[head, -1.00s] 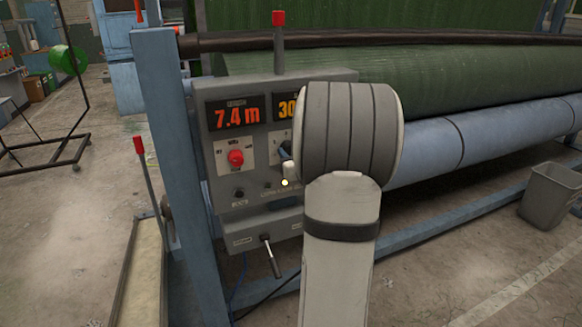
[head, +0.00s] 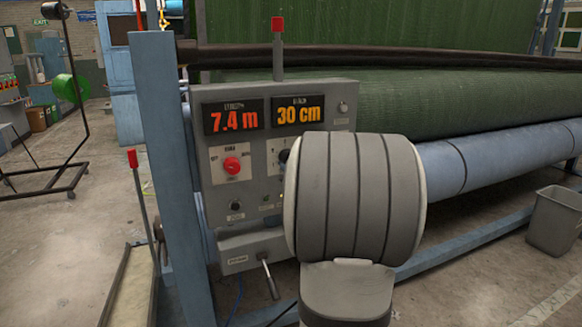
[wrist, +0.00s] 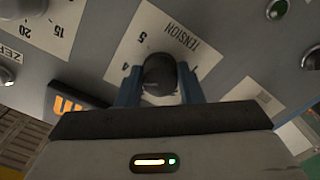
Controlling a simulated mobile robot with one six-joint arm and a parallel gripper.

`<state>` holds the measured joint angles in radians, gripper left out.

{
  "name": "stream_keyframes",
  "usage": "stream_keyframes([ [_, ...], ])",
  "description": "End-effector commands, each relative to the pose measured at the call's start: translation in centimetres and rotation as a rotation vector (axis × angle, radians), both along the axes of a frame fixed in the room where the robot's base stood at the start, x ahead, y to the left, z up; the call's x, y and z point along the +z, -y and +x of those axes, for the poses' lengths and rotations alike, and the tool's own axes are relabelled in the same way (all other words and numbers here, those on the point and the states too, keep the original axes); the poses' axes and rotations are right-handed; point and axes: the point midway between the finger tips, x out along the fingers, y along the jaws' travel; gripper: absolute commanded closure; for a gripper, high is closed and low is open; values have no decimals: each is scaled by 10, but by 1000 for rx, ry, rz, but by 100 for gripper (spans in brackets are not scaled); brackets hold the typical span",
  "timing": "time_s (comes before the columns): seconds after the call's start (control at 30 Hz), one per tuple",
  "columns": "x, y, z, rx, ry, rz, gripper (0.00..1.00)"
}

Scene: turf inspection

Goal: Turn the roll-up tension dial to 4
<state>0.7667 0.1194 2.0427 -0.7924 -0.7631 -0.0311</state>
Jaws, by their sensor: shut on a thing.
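The tension dial (wrist: 160,72) is a dark round knob on a white plate marked TENSION (wrist: 165,30) in the wrist view, where the plate appears turned and tilted. The numerals 5 and 4 show to the left of the knob; a further mark at the right is partly covered. My gripper (wrist: 158,82) is shut on the knob, with one blue finger on each side of it. I cannot make out which numeral the knob points to.
A lever (head: 268,275) sticks out below. Green turf (head: 440,105) lies behind; a grey bin (head: 556,222) stands right.

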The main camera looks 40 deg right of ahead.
Motion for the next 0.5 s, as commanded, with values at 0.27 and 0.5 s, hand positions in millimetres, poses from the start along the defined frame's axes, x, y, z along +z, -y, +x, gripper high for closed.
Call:
stream_keyframes([
  [0.27, 0, 0, 0, 1, -3, -10, 89],
  [0.5, 0, 0, 0, 1, -3, -10, 62],
])
